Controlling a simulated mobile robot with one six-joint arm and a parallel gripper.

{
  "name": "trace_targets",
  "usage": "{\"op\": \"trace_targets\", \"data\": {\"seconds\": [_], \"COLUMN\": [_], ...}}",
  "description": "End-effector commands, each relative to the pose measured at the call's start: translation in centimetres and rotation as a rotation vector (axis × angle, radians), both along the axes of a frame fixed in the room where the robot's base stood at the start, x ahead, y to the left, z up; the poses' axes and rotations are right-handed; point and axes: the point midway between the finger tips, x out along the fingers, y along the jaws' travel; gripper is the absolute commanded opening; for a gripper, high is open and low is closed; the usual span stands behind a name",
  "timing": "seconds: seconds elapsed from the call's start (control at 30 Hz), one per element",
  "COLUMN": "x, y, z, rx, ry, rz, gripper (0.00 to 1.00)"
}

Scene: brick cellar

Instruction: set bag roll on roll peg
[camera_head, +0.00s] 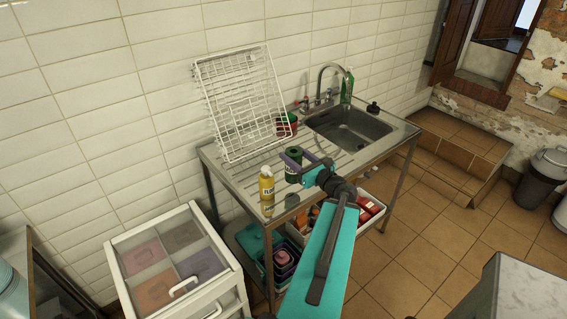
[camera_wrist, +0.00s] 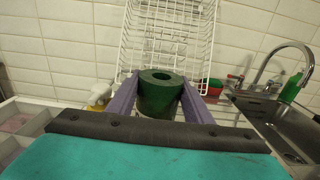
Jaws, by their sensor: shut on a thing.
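The bag roll is a dark green upright cylinder with a hole in its top. It shows in the wrist view (camera_wrist: 160,97) between my gripper's two purple fingers, and in the head view (camera_head: 292,168) over the front of the steel draining board. My gripper (camera_wrist: 160,88) is shut on the roll from both sides; in the head view it reaches over the counter from the front right. The roll's lower end is hidden in the wrist view, and I cannot tell whether it touches the board. I cannot make out the roll peg in either view.
A yellow bottle (camera_head: 267,187) stands left of the roll. The sink (camera_head: 352,130) and tap (camera_head: 333,80) are at right. A white drawer unit (camera_head: 170,262) stands front left.

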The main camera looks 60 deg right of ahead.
Motion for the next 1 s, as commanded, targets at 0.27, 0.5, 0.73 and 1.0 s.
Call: {"op": "trace_targets", "data": {"seconds": [0.27, 0.5, 0.73, 1.0], "x": [0.0, 0.2, 0.5, 0.9], "y": [0.0, -0.3, -0.7, -1.1], "z": [0.0, -0.4, -0.6, -0.6], "rx": [0.000, -0.002, -0.001, -0.002], "ry": [-0.001, 0.000, 0.000, 0.001], "rz": [0.000, 0.002, 0.005, 0.006], "gripper": [0.16, 0.16, 0.16, 0.16]}}
